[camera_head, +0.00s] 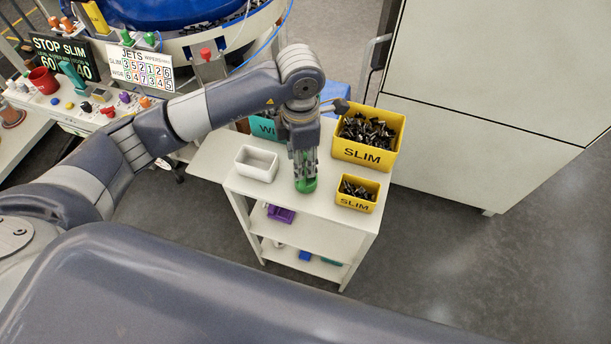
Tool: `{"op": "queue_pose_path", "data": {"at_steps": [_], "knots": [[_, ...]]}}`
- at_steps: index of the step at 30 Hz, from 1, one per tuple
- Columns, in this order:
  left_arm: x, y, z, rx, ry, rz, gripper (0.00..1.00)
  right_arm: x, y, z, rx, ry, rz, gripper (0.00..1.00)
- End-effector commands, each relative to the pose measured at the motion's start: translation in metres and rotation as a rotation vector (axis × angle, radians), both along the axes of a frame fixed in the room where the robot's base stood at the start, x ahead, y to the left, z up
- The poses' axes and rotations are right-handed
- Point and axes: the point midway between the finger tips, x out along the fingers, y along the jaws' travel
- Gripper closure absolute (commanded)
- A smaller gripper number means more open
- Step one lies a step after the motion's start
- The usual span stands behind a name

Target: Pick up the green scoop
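The green scoop (307,186) is on the white top of a cart, between a white tray and the yellow bins. Only a small part of it shows, because the fingers cover the rest. My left gripper (304,174) points straight down over the scoop, with its fingertips at it. I cannot tell whether the fingers are closed on the scoop or only around it. My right gripper is not in view.
An empty white tray (257,163) stands left of the gripper. A large yellow SLIM bin (361,153) and a smaller one (355,203), both holding dark parts, stand to the right. A teal bin (263,129) is behind. The cart's front top (290,204) is clear.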

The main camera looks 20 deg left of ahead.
Motion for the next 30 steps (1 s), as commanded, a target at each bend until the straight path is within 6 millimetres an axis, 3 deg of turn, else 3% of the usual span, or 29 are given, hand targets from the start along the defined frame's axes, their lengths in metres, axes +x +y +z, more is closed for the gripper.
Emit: {"op": "queue_pose_path", "data": {"at_steps": [1, 6, 14, 19, 30], "knots": [[-0.003, -0.001, -0.003, 0.000, 0.005, 0.000, 0.62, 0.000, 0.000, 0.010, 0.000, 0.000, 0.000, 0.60], [-0.002, -0.001, -0.024, 0.000, 0.001, 0.001, 0.62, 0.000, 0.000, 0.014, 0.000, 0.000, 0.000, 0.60], [-0.001, -0.001, -0.029, -0.001, -0.001, 0.000, 0.62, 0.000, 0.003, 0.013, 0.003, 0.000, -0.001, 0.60], [-0.001, -0.001, -0.029, -0.001, -0.001, 0.000, 0.98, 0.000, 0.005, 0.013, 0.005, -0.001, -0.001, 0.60], [-0.001, -0.001, -0.028, -0.001, -0.002, 0.000, 1.00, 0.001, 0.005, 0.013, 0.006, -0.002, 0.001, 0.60]]}}
